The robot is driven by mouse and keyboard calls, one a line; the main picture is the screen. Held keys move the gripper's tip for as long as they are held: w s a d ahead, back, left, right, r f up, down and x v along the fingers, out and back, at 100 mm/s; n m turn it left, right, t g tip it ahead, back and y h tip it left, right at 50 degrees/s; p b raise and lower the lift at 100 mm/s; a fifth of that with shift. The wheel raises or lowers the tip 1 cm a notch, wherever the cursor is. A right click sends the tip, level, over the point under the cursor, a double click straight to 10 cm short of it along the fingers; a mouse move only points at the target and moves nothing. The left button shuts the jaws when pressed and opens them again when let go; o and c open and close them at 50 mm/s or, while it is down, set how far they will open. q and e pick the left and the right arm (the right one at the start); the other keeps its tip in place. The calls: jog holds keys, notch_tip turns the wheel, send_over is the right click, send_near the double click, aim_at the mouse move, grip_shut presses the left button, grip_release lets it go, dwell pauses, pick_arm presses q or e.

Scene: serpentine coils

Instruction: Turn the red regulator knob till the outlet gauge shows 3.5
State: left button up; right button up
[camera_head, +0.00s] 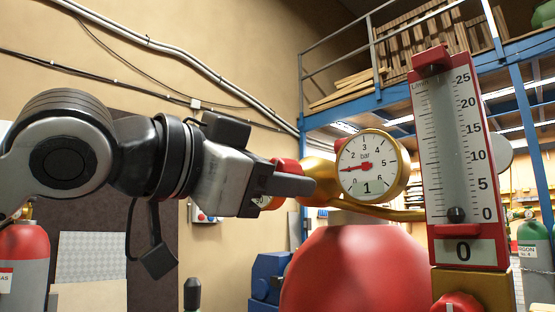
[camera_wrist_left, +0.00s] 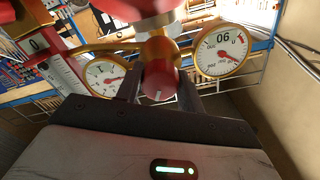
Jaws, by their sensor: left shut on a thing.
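The red regulator knob (camera_wrist_left: 160,82) sits between the two fingers of my left gripper (camera_wrist_left: 161,88) in the left wrist view, with a white mark on its face. In the head view my left gripper (camera_head: 290,182) comes in from the left and is shut on the knob, which is mostly hidden; a red part (camera_head: 286,163) shows above the finger. The outlet gauge (camera_head: 366,163), marked in bar with a gold rim, has its red needle pointing left, near 1; a box on its face shows 1. It also shows in the wrist view (camera_wrist_left: 107,76). My right gripper is not in view.
A red-framed flowmeter (camera_head: 459,150), reading 0, stands to the right of the gauge. A red cylinder (camera_head: 355,270) is below. A second gauge (camera_wrist_left: 222,52) is close to my left gripper. A small red knob (camera_head: 458,303) is at the bottom right.

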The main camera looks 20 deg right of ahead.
pick_arm(q)
jog(key=shift+m, duration=0.4)
jog(key=shift+r+m+p, duration=0.1)
jog(key=shift+m+p, duration=0.4)
jog(key=shift+p, duration=0.25)
jog(key=shift+m, duration=1.1)
jog(key=shift+m, duration=1.6)
